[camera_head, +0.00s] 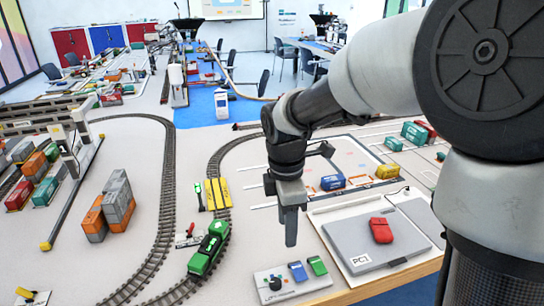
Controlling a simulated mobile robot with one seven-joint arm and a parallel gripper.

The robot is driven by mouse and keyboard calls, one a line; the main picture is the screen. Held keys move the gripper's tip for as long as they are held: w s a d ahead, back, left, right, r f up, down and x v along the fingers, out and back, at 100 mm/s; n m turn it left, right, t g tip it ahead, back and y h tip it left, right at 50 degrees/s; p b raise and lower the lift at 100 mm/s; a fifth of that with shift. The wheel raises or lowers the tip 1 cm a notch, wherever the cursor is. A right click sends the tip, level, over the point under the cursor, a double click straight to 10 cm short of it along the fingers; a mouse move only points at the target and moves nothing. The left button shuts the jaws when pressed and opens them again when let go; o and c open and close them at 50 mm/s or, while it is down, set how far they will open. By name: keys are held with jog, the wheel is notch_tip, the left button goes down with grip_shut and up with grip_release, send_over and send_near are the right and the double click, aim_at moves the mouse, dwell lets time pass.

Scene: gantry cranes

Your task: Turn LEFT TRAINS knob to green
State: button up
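A light grey control panel (292,289) lies at the table's front edge, low in the middle of the view. A small dark round knob (275,283) is at its left, with green beside it. Its lettering is too small to read, and I cannot tell where the knob points. A blue block (298,271) and a green block (317,266) are on the same panel. My gripper (291,242) points down above and behind the panel, apart from the knob. Its fingers line up as one dark shape, so I cannot tell whether it is open. Nothing shows in it.
A grey laptop-like case (358,240) with a red pouch (381,230) lies right of the panel. A green locomotive (209,248) stands on track to the left. Another panel with an orange part (24,293) is at the lower left corner.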

jog(key=n, duration=0.1)
send_over(276, 281)
notch_tip(276, 281, down, 4)
notch_tip(276, 281, down, 17)
jog(key=b, duration=0.4)
jog(key=shift+s+f+b, duration=0.1)
jog(key=shift+f+b, duration=0.1)
jog(key=shift+b, duration=0.2)
jog(key=c, duration=1)
